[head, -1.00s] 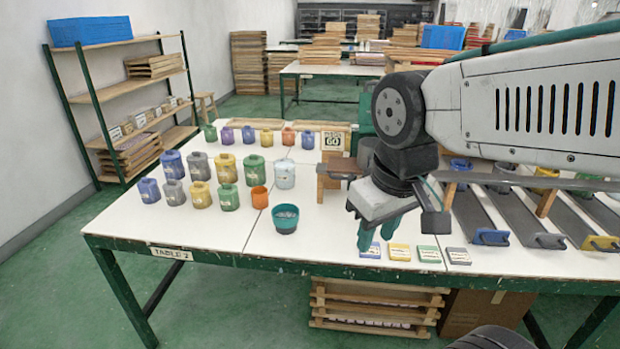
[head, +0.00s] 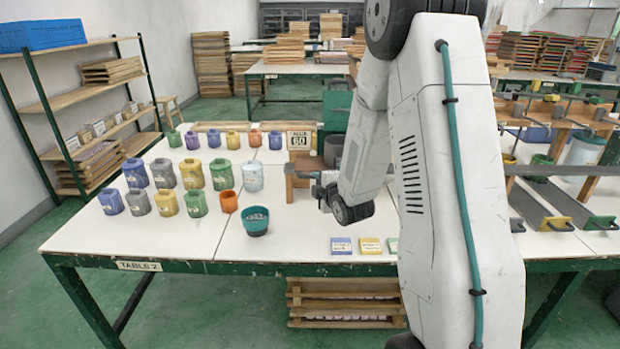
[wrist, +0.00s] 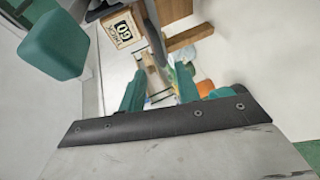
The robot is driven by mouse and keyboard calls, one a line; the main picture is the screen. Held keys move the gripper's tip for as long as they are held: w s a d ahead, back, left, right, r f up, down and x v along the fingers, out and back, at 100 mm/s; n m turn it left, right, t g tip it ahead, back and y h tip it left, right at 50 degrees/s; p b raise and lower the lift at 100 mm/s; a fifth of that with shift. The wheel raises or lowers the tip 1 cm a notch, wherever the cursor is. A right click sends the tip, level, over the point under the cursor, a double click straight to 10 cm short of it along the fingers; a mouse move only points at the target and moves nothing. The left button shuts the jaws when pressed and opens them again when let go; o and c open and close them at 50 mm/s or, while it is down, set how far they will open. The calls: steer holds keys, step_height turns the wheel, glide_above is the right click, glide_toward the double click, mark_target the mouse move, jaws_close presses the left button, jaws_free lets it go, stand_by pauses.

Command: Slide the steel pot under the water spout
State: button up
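A dark grey cylinder, which looks like the steel pot (head: 334,150), stands at the back of the table by a low wooden stand (head: 298,172); my arm partly covers it. A green upright piece (head: 338,106) rises behind it; I cannot make out the spout itself. My gripper (head: 322,190) is beside the stand, in front of the pot, with its fingers mostly hidden in the head view. In the wrist view, the two teal fingers of my gripper (wrist: 160,92) are apart, with nothing visibly held between them. I cannot clearly identify the pot in the wrist view.
Several coloured jars (head: 193,174) fill the table's left side. A teal bowl (head: 256,221) and an orange cup (head: 228,201) stand left of my gripper. Small labelled tiles (head: 341,246) lie near the front edge. A number sign (head: 299,141) stands behind the stand.

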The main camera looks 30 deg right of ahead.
mark_target(310, 177)
steer(key=x, duration=0.8)
steer(key=shift+d+f, duration=0.1)
steer(key=shift+d, duration=0.15)
jaws_close()
